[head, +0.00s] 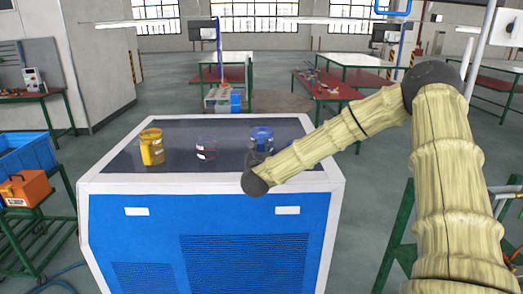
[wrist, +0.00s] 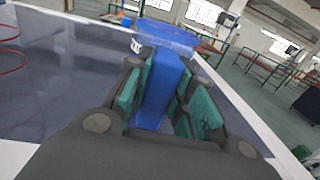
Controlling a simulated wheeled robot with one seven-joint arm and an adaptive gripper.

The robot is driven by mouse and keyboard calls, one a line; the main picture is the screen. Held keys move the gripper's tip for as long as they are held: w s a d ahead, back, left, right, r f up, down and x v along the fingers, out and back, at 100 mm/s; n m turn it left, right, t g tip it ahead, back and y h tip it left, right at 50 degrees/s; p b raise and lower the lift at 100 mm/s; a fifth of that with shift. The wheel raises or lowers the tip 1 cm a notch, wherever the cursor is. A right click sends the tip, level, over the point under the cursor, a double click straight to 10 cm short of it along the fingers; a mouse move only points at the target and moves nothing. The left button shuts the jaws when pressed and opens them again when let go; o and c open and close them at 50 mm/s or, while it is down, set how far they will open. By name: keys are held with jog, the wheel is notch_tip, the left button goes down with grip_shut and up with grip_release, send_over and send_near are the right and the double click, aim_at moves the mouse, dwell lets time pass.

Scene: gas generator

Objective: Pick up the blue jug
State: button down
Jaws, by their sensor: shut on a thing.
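The blue jug (head: 262,134) stands upright on the right part of the dark top of the blue generator (head: 230,240). My gripper (head: 258,152) is at the jug's near side, partly hidden behind my arm's dark wrist joint. In the wrist view the jug (wrist: 170,38) shows its rim at the top and a tall blue part, seemingly its handle, between the jaws. My gripper (wrist: 160,100), with its green finger pads, is shut around this blue part. The jug's base is hidden in the head view.
A yellow jug (head: 152,147) stands at the left of the generator top. A clear container with red markings (head: 206,149) stands between the two jugs. An orange toolbox (head: 25,188) and a blue crate (head: 25,155) sit on a rack at the left. The top's front area is clear.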

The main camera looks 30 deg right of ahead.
aim_at(260, 137)
jog(key=shift+r, duration=0.1)
jog(key=shift+r+b, duration=0.8)
jog(key=shift+s+a+r+b, duration=0.15)
jog(key=shift+a+r+b, duration=0.3)
jog(key=shift+r+b, duration=0.3)
jog(key=s+a+r+b, duration=0.1)
jog(key=s+a+b, duration=0.1)
jog(key=a, duration=0.5)
jog(key=s+a+b, duration=0.2)
jog(key=a+b, duration=0.1)
jog(key=a, duration=0.4)
jog(key=shift+a+r+b, duration=0.25)
jog(key=shift+r+b, duration=0.1)
jog(key=shift+r, duration=0.05)
